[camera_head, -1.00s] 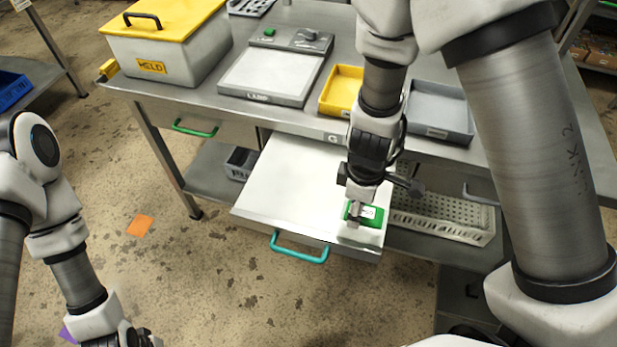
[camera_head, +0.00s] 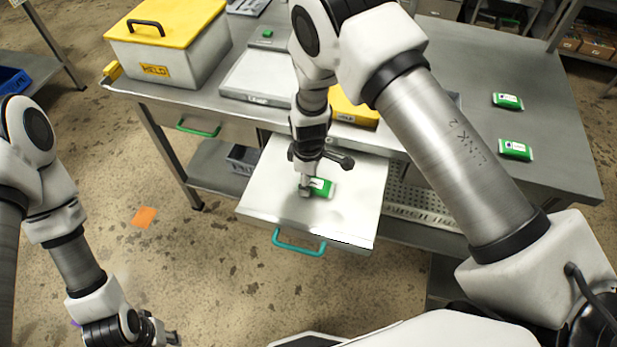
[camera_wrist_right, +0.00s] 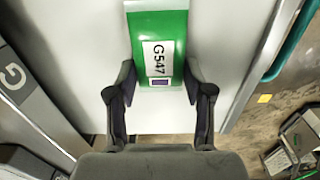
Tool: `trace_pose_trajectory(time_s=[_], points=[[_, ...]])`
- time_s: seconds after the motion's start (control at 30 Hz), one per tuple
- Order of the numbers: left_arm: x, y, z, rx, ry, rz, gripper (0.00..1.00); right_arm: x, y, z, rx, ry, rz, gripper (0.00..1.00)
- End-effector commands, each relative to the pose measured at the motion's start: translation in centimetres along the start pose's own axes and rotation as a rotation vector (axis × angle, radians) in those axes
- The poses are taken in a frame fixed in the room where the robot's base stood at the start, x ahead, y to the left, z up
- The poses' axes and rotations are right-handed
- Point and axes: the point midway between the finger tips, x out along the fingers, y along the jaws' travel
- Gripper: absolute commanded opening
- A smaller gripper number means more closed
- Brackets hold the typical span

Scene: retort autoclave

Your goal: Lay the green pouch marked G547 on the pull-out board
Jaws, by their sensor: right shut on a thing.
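The green pouch marked G547 (camera_head: 321,187) is at the middle of the pull-out board (camera_head: 268,190), on or just above its white surface; I cannot tell which. Its white label reads G547 in the right wrist view (camera_wrist_right: 158,60). My right gripper (camera_head: 306,190) is shut on the pouch's near end, with one finger on each side of it in the wrist view (camera_wrist_right: 162,88). The board is pulled out from the steel table and has a teal handle (camera_head: 299,245). My left gripper (camera_head: 165,337) is low at the left, away from the board, its fingers small and unclear.
Two other green pouches (camera_head: 508,101) (camera_head: 516,149) lie on the table's right side. A white box with a yellow lid marked HELD (camera_head: 168,45) stands at the back left. A yellow tray (camera_head: 353,110) is behind the board.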

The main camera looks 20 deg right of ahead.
Motion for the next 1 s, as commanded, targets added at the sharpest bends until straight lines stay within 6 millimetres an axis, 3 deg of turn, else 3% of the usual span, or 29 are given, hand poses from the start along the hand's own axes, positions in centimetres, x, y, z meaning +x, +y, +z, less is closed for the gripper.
trace_pose_trajectory(time_s=[0.07,0.1,0.17,0.57,0.67,1.0], points=[[0.2,0.0,0.0,0.000,0.000,0.000,0.39,0.3,0.0,0.0,0.000,0.000,0.000,0.39],[0.1,0.0,0.0,0.000,0.000,0.000,0.39,0.3,0.0,0.0,0.000,0.000,0.000,0.59],[0.1,0.0,0.0,0.000,0.000,0.000,0.39,0.3,0.0,0.0,0.000,0.000,0.000,0.77],[0.1,0.0,0.0,0.000,0.000,0.000,0.39,-0.5,0.0,0.0,-0.001,0.000,0.001,0.77],[0.6,0.0,0.0,0.000,0.000,0.000,0.39,-2.1,0.1,-0.1,-0.001,0.002,0.004,0.77],[2.2,0.0,0.0,0.000,0.000,0.000,0.39,-10.3,0.1,0.0,-0.001,0.002,0.003,0.77]])
